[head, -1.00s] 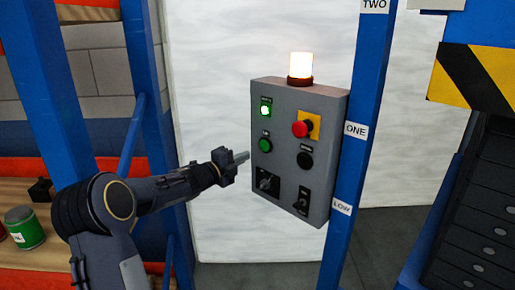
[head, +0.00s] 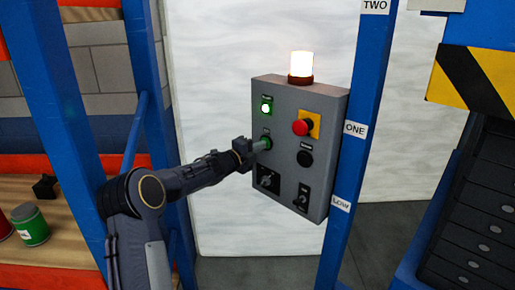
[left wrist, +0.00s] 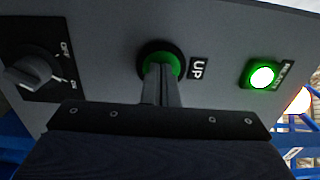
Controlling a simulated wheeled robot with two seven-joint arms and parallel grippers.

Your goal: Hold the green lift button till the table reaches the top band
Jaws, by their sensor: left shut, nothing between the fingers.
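A grey control box (head: 282,178) hangs on a blue post in the head view. The green lift button (head: 267,142) is on its left side, and the left wrist view shows it (left wrist: 155,57) beside an "UP" label. My left gripper (head: 264,145) is shut and empty, with its fingertips at the button's face. The fingers hide part of the button, and I cannot tell how far it is pressed. The blue post (head: 357,130) carries the labels LOW, ONE and TWO. I cannot make out the lift table itself. My right gripper is not in view.
The box also carries a lit green lamp (head: 266,107), a red mushroom button (head: 301,128), a black button (head: 305,158) and two switches below. A lit beacon (head: 301,67) stands on top. Shelves with cans (head: 30,224) are at left, black drawers (head: 482,220) at right.

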